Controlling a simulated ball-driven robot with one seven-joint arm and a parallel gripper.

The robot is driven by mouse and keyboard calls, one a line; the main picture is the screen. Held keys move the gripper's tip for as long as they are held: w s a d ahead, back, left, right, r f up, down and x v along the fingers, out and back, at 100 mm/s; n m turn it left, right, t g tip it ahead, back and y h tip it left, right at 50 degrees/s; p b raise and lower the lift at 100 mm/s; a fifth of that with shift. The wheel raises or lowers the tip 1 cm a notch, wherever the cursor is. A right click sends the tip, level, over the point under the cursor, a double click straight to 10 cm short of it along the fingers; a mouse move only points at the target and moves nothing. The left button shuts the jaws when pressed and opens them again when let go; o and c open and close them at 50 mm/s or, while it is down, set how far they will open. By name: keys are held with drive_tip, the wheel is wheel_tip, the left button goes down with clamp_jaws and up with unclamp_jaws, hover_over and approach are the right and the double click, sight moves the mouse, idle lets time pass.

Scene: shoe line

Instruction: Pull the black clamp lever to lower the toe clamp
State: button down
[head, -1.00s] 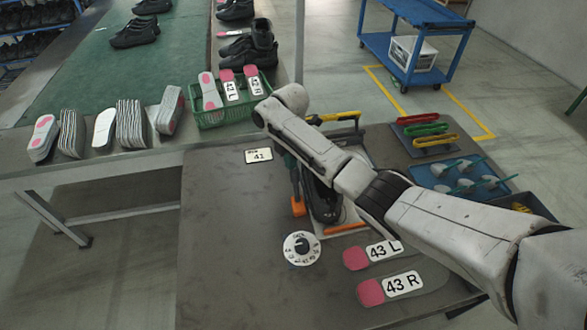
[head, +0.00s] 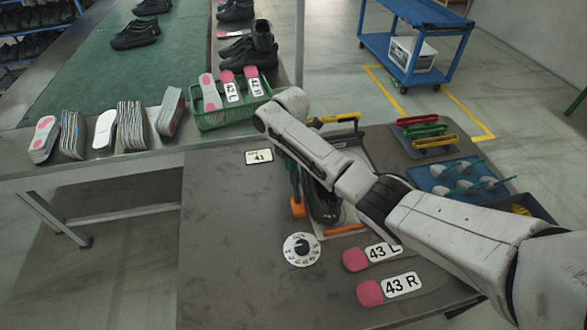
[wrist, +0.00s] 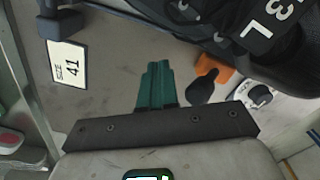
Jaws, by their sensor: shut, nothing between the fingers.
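My gripper (wrist: 158,88) shows in the wrist view as green fingers held together, with nothing between them. A black rounded knob (wrist: 202,90), which looks like the end of the clamp lever, is just right of the fingertips; I cannot tell if they touch. An orange block (wrist: 215,68) lies behind the knob; it also shows in the head view (head: 298,208). A black shoe (wrist: 240,25) is at the upper right of the wrist view and partly behind my arm in the head view (head: 325,205). The toe clamp itself is not clearly visible.
A size card reading 41 (head: 259,156) and a white dial (head: 301,249) are on the grey table. Insoles marked 43 L (head: 372,255) and 43 R (head: 390,289) lie at the front. A green basket (head: 205,122) stands behind. The table's left part is clear.

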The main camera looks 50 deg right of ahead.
drive_tip(key=shift+s+a+p, duration=0.45)
drive_tip(key=shift+s+p, duration=0.2)
drive_tip(key=shift+p, duration=0.2)
drive_tip(key=shift+s+a+p, duration=0.45)
drive_tip(key=shift+s+p, duration=0.15)
drive_tip(key=shift+p, duration=0.25)
drive_tip(key=shift+s+a+r+p, duration=0.1)
drive_tip(key=shift+s+a+p, duration=0.55)
drive_tip(key=shift+s+p, duration=0.5)
drive_tip(key=shift+s+a+p, duration=0.65)
drive_tip(key=shift+s+p, duration=0.15)
drive_tip(key=shift+p, duration=0.65)
drive_tip(key=shift+s+a+p, duration=0.3)
drive_tip(key=shift+s+a, duration=0.15)
drive_tip(key=shift+s, duration=0.2)
drive_tip(key=shift+w+d+b, duration=0.4)
drive_tip(key=shift+w+b, duration=0.1)
drive_tip(key=shift+w, duration=0.1)
drive_tip(key=shift+r+p, duration=0.75)
drive_tip(key=shift+r, duration=3.65)
